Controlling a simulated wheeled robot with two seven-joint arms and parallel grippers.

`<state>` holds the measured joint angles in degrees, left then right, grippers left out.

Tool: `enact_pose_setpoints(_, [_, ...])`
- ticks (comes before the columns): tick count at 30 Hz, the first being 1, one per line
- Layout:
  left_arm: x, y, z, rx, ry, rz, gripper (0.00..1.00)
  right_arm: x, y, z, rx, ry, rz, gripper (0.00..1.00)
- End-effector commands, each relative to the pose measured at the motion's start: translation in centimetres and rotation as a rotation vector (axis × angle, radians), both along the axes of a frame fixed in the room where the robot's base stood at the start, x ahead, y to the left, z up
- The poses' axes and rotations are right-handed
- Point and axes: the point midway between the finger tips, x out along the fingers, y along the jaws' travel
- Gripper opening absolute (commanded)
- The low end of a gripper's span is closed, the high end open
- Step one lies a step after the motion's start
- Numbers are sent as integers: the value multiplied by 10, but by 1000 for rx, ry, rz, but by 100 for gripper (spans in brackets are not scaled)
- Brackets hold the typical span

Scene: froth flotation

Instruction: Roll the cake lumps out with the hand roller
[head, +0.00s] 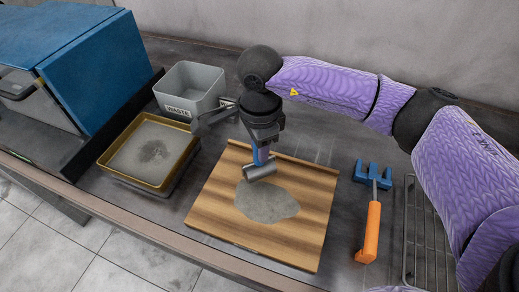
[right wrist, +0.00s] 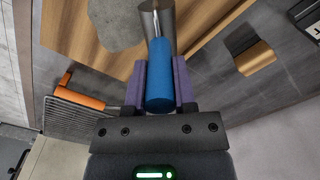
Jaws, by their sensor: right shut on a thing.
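My right gripper (head: 263,145) is shut on the blue handle of the hand roller. The roller's grey metal cylinder (head: 260,171) is at the far edge of the cake, over the board; I cannot tell whether it touches. In the right wrist view the blue handle (right wrist: 160,75) sits between the two purple fingers, with the metal cylinder (right wrist: 157,27) beyond it. The grey cake (head: 267,203) lies as a flat, irregular patch on the wooden board (head: 305,232). It also shows in the right wrist view (right wrist: 112,22). My left gripper is not in view.
A grey waste bin (head: 180,103) stands behind a gold-rimmed tray (head: 108,166) of grey material on the left. A blue-and-dark machine (head: 95,65) is at far left. An orange-handled blue tool (head: 371,230) lies right of the board, beside a wire rack (head: 425,235).

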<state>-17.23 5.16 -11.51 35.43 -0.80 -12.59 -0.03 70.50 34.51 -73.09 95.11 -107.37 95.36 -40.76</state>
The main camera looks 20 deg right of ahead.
Motion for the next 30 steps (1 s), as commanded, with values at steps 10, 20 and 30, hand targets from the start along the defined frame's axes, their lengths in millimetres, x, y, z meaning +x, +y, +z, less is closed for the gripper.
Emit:
enact_pose_setpoints(10, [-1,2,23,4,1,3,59,0,0,34,-1,1,-7,0])
enact_pose_setpoints(20, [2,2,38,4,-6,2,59,0,0,57,0,2,-12,0])
enact_pose_setpoints(30, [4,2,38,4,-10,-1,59,0,0,56,0,3,-12,0])
